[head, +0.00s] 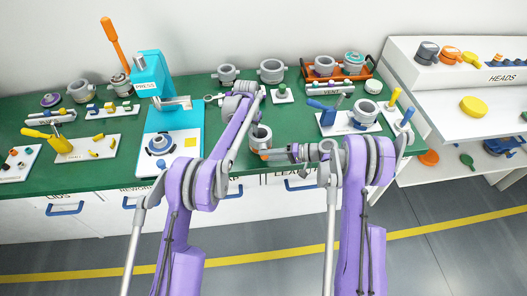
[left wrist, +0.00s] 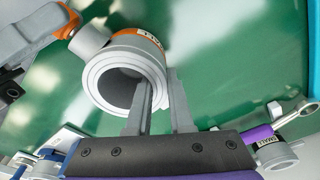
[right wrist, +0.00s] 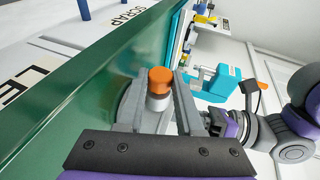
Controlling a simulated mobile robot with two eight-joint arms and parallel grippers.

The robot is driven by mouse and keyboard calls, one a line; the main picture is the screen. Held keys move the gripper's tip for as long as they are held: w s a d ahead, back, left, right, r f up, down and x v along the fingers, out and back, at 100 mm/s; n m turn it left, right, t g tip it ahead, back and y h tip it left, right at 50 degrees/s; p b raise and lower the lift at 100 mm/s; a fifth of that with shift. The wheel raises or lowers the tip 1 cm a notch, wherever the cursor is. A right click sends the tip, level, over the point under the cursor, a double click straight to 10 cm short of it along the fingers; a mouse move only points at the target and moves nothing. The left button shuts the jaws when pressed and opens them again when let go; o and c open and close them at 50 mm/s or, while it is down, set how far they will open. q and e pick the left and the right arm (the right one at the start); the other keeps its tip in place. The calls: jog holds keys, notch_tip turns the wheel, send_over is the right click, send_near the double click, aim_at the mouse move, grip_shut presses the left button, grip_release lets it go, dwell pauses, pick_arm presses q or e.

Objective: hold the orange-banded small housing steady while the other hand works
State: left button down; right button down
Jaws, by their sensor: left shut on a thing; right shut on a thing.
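The small grey housing (head: 260,138) with an orange band stands near the front edge of the green bench in the head view. In the left wrist view the housing (left wrist: 125,75) shows its open bore, orange band and a label. My left gripper (left wrist: 160,88) is shut on its wall, one finger inside the bore and one outside. My right gripper (head: 287,153) comes in from the right. In the right wrist view my right gripper (right wrist: 158,105) is shut on a short grey stub with an orange end (right wrist: 160,80), beside the housing. Whether the stub belongs to the housing is unclear.
A teal press (head: 150,75) stands to the left. Grey rings (head: 271,71) stand along the back, near an orange tray (head: 311,71). A white board with a blue-handled tool (head: 347,117) lies to the right. A purple-banded part (left wrist: 268,145) shows in the left wrist view.

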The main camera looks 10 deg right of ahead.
jog(key=c, duration=0.7)
grip_release()
jog(key=shift+a, duration=0.1)
jog(key=shift+a+r+n+h, duration=0.1)
jog(key=shift+r+n+h, duration=0.05)
jog(key=shift+h, duration=0.4)
jog(key=shift+r+n+h, duration=0.1)
jog(key=shift+n+h, duration=0.05)
jog(key=shift+h, duration=0.4)
jog(key=h, duration=0.3)
jog(key=shift+s+a+r+n+g+h, duration=0.1)
jog(key=shift+a+r+n+g+h, duration=0.1)
jog(key=shift+n+g+h, duration=0.15)
jog(key=h, duration=0.3)
jog(key=n+h, duration=0.1)
jog(key=h, duration=0.1)
jog(key=shift+a+h, duration=0.35)
jog(key=shift+d+h, duration=0.1)
jog(key=shift+h, duration=0.8)
